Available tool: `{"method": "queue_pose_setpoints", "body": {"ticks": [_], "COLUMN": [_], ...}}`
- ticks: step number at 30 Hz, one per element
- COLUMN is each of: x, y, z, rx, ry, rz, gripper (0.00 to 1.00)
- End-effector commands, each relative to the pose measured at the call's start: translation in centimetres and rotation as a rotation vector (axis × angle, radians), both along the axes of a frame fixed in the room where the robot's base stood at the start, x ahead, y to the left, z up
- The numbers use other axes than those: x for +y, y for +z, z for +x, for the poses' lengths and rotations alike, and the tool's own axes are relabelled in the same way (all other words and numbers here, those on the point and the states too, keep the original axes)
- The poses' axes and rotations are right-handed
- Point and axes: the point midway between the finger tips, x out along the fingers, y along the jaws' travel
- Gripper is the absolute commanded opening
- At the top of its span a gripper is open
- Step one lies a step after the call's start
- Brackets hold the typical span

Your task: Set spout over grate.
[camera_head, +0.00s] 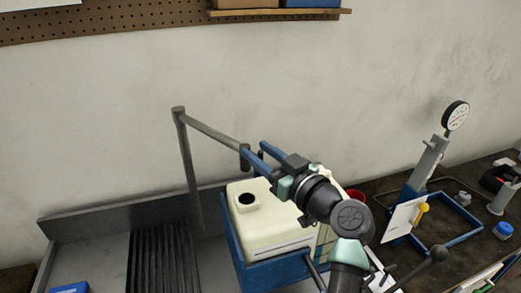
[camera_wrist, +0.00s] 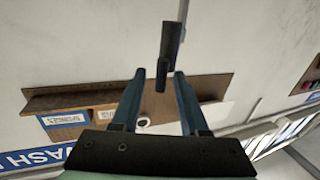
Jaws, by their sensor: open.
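The spout (camera_head: 213,133) is a grey pipe with a long vertical leg at the left, a sloping top arm, and a short dark end piece (camera_head: 245,157) at the right. The vertical leg comes down near the right side of the dark slatted grate (camera_head: 150,258); whether its foot touches anything is unclear. My gripper (camera_head: 256,148) is open, its blue fingers pointing left at the dark end piece. In the wrist view, the dark end piece (camera_wrist: 163,75) shows between the fingertips (camera_wrist: 160,73), with gaps beside it. The grate is outside the wrist view.
A cream tank (camera_head: 262,220) with a dark round opening stands in a blue frame below my arm. A grey metal sink edge (camera_head: 90,217) runs along the wall. To the right, a gauge stand (camera_head: 430,160) and small items crowd the bench. A shelf (camera_head: 285,12) hangs above.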

Motion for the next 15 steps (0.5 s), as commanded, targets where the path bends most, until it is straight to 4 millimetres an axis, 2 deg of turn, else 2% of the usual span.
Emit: {"method": "queue_pose_setpoints", "body": {"ticks": [4,12,15], "x": [0.02,-0.02,-0.02], "y": [0.0,0.0,-0.02], "z": [-0.01,-0.02,-0.02], "rx": [0.0,0.0,0.0], "ry": [0.0,0.0,0.0], "rz": [0.0,0.0,0.0], "gripper": [0.44,0.0,0.0]}}
